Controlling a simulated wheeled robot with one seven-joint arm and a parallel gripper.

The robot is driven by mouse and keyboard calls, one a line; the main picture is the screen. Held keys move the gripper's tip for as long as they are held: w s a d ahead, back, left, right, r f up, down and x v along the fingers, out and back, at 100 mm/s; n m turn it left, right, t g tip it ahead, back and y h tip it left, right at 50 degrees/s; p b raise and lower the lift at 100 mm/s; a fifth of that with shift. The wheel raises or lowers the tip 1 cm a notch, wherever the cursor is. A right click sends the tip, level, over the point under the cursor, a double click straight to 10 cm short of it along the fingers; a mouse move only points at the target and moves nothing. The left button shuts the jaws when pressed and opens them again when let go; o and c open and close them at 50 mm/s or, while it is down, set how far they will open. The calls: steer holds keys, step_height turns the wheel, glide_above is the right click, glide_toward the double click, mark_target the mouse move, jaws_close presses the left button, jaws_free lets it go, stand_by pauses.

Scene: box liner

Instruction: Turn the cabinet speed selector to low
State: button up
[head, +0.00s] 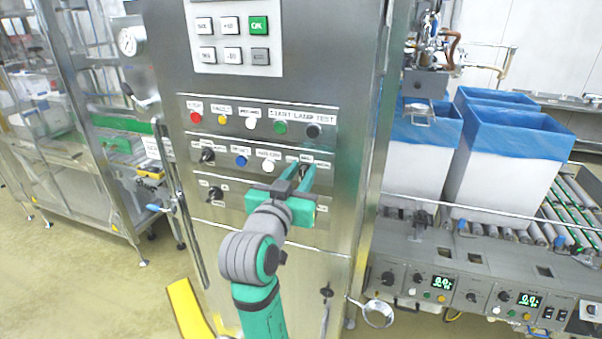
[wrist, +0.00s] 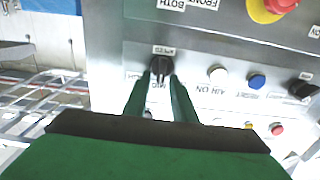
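The cabinet speed selector (wrist: 161,65) is a black knob under a label that appears upside down as SPEED in the wrist view. Its pointer looks roughly in line with the picture's vertical there, and a MID label is partly readable beside it. My gripper (wrist: 161,80) has its two green fingertips one on each side of the knob's near end. Whether they press on it cannot be told. In the head view my gripper (head: 304,168) reaches the right end of the cabinet's middle control row, and its fingers largely hide the selector.
The steel cabinet (head: 345,200) also carries another black selector (head: 207,155), a blue button (head: 240,160), a white button (head: 267,166) and a red button (head: 196,117) close by. A lower selector (head: 215,193) sits below. Blue-lined boxes (head: 500,165) stand on rollers at the right.

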steer(key=n, duration=0.3)
steer(key=shift+w+a+f+n, duration=0.1)
steer(key=shift+a+n, duration=0.2)
steer(key=shift+a, duration=0.05)
steer(key=n, duration=0.5)
steer(key=shift+a+f, duration=0.2)
steer(key=shift+a, duration=0.05)
steer(key=shift+w+n, duration=0.1)
steer(key=shift+n, duration=0.2)
steer(key=o, duration=0.7)
steer(key=shift+c, duration=0.2)
steer(key=v, duration=1.1)
